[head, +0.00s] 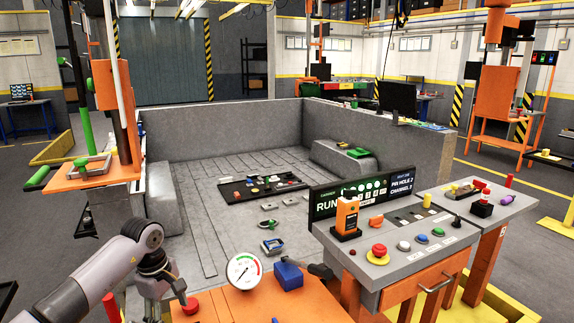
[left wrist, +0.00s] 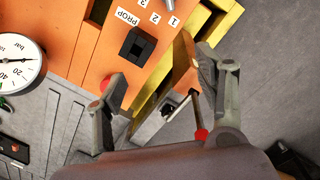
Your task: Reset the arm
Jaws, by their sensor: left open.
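My left arm comes in from the lower left of the head view, bent at the elbow, with its gripper (head: 160,292) pointing down beside the front orange console (head: 245,306). In the left wrist view the two fingers of my left gripper (left wrist: 172,76) are spread wide with nothing held between them. Behind the gap are the orange console's edge, a grey bracket and a rod with a red tip (left wrist: 201,134). My right arm and gripper do not show.
The console carries a pressure gauge (head: 244,271), a blue box (head: 288,275) and a red button (head: 190,305), close to my left gripper. A black square socket (left wrist: 137,43) sits beside a PROP label. A grey control desk (head: 400,262) stands right; a grey-walled bed lies behind.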

